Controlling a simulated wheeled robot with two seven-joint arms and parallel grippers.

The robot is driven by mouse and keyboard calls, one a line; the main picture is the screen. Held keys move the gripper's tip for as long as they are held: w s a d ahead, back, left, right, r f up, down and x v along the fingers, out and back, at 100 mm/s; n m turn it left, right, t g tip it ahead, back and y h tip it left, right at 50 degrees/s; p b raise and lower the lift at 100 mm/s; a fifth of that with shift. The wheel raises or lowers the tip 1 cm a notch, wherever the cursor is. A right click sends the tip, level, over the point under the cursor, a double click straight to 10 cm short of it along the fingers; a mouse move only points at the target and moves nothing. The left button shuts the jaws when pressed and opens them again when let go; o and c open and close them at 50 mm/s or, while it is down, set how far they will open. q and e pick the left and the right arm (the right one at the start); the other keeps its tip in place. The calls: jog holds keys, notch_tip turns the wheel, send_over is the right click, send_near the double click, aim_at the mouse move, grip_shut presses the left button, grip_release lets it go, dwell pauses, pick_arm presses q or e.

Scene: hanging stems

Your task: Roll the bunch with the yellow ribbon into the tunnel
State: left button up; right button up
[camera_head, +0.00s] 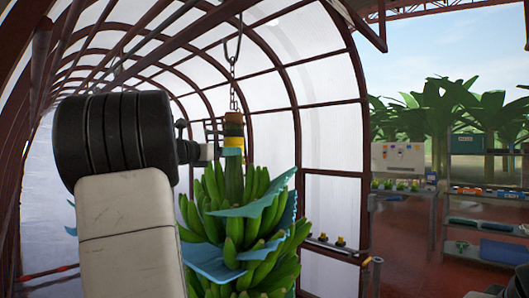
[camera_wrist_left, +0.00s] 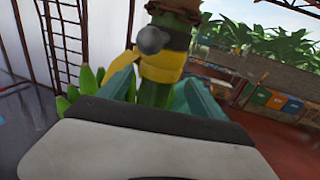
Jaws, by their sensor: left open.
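The bunch (camera_head: 250,240) of green bananas hangs from a chain (camera_head: 233,97) in the head view, with blue sheets (camera_head: 268,200) between its hands. A yellow ribbon (camera_head: 233,142) is around its stalk near the top; the ribbon also shows in the wrist view (camera_wrist_left: 165,68). My left gripper (camera_head: 229,152) is at the stalk just below the ribbon. It is open, with a teal finger on either side of the stalk in the wrist view. Contact cannot be told. The arched tunnel (camera_head: 289,70) with white covering surrounds the bunch and runs back to the left. My right gripper is out of view.
My left arm hides much of the tunnel's left interior. A low rail with small yellow-and-black items (camera_head: 340,242) stands right of the bunch. Shelves with bins (camera_head: 488,190) and a white board (camera_head: 397,157) are farther right. Red-brown floor lies open between.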

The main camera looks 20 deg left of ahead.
pick_arm(q)
jog(key=w, duration=0.2)
jog(key=w+d, duration=0.1)
jog(key=w, duration=0.5)
jog(key=shift+d, duration=0.3)
grip_shut()
